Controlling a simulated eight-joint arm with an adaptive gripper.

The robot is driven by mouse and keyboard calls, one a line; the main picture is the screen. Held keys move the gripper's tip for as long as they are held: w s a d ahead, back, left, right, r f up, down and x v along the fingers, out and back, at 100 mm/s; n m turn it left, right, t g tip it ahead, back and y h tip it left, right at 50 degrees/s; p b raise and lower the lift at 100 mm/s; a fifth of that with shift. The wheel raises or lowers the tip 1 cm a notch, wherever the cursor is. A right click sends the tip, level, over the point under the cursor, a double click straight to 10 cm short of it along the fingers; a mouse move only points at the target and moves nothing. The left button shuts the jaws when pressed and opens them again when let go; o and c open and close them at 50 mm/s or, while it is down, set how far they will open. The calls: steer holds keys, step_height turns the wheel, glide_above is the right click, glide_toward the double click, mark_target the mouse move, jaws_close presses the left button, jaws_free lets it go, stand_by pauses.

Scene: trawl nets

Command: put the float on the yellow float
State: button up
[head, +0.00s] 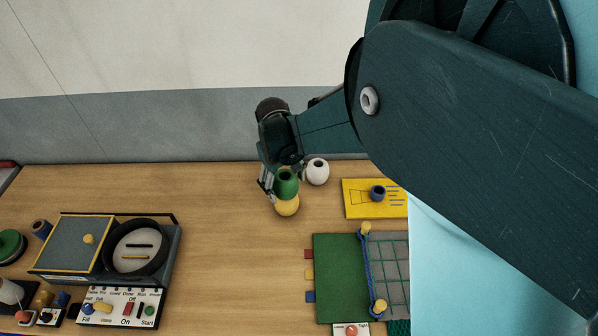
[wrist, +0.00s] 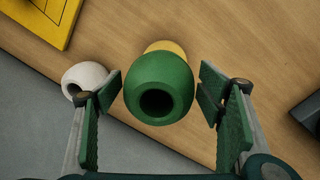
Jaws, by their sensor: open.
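A green float (head: 286,182) with a dark hole in its top sits on the yellow float (head: 287,207), overlapping most of it. In the wrist view the green float (wrist: 160,84) is between my open fingers, with a gap on each side, and the yellow float (wrist: 167,47) shows only as a rim behind it. My gripper (wrist: 161,90) is open and holds nothing. In the head view my gripper (head: 268,182) is just beside the green float and partly hides it. A white float (head: 317,172) stands to the right; it also shows in the wrist view (wrist: 84,79), close to one finger.
A green mat (head: 335,270) with a net frame is at the front right. A grey machine (head: 75,245) and a switch panel (head: 120,308) stand at left. The middle table is clear.

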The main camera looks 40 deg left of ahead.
steer(key=r, duration=0.7)
steer(key=s+r, duration=0.1)
steer(key=r, duration=0.3)
steer(key=shift+r, duration=0.2)
steer(key=shift+w, duration=0.1)
